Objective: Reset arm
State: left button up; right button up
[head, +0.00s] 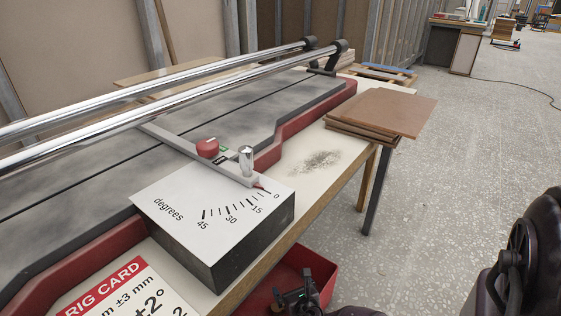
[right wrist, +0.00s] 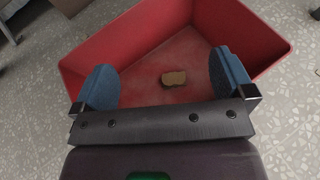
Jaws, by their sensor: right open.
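The grey metal arm (head: 178,141) lies across the dark bed of the cutting machine. It carries a red knob (head: 207,148) and an upright silver handle (head: 246,158). Its reddish tip sits near the 0 mark of the degree scale (head: 222,204), which reads 0, 15, 30 and 45. My right gripper (head: 300,300) is low in front of the bench, by the red bin, well below the arm and apart from it. In the right wrist view its blue-padded fingers (right wrist: 164,70) are spread and empty above the bin. My left gripper is not in view.
The red bin (head: 316,265) stands below the bench edge; a small brown block (right wrist: 174,78) lies inside it. Two chrome rails (head: 190,85) run above the bed. Brown boards (head: 385,110) overhang the bench's far end. A rig card (head: 125,293) lies front left.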

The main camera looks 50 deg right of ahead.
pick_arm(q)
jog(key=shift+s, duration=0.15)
pick_arm(e)
jog(key=shift+s, duration=0.15)
dwell(0.4)
pick_arm(q)
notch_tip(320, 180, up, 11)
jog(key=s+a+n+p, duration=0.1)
jog(key=p, duration=2)
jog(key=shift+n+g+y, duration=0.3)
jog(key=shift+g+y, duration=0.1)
pick_arm(e)
jog(key=s+a+r+m+y, duration=0.2)
jog(key=s+a+r+m, duration=0.3)
jog(key=s+r+m, duration=0.5)
jog(key=s+a+r+m+y, duration=0.2)
jog(key=s+a+r+m, duration=0.3)
jog(key=s+r+m, duration=0.4)
jog(key=s+a+r+m+g+y, duration=0.1)
jog(key=s+a+r+m, duration=0.4)
jog(key=s+r+m, duration=0.5)
notch_tip(320, 180, up, 8)
jog(key=shift+s+a+f+m+y, duration=0.1)
jog(key=shift+s+a+m+y, duration=0.3)
jog(key=shift+y, duration=0.1)
jog(key=shift+w, duration=0.1)
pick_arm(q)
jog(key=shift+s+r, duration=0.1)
